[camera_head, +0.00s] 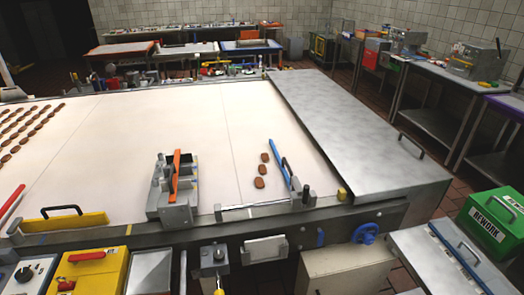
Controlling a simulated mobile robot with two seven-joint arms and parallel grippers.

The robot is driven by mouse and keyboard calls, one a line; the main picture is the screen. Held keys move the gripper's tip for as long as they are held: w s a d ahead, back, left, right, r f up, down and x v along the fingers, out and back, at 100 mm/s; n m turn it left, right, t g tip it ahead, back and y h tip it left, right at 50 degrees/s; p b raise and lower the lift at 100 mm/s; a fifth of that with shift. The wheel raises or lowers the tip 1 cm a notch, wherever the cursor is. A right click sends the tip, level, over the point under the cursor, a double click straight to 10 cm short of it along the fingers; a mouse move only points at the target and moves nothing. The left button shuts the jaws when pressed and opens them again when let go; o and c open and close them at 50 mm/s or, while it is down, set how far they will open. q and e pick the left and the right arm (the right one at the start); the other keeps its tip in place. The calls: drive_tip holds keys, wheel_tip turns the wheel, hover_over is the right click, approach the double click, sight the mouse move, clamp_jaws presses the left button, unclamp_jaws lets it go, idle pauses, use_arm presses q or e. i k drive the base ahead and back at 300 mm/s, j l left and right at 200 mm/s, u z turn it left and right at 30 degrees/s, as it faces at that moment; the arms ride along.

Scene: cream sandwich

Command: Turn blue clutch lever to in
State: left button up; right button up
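A long blue lever (280,162) stands tilted, leaning up and left, at the near right part of the pale belt. A dark bar (288,170) runs close beside its right side. I cannot read any in or out mark, so I cannot tell which setting the lever is at. Neither of my grippers is in view.
Several brown biscuits lie on the pale belt (210,118), three of them (262,169) just left of the blue lever. A grey unit with an orange handle (176,175) stands left. A metal cover (345,125) and a green REWORK box (490,222) are right.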

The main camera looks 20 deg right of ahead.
sight(321, 234)
drive_tip(key=z, duration=1.3)
drive_tip(key=i+j+u, duration=0.1)
drive_tip(key=j+u, duration=0.25)
drive_tip(key=i+j+u, duration=0.2)
drive_tip(key=u, duration=0.15)
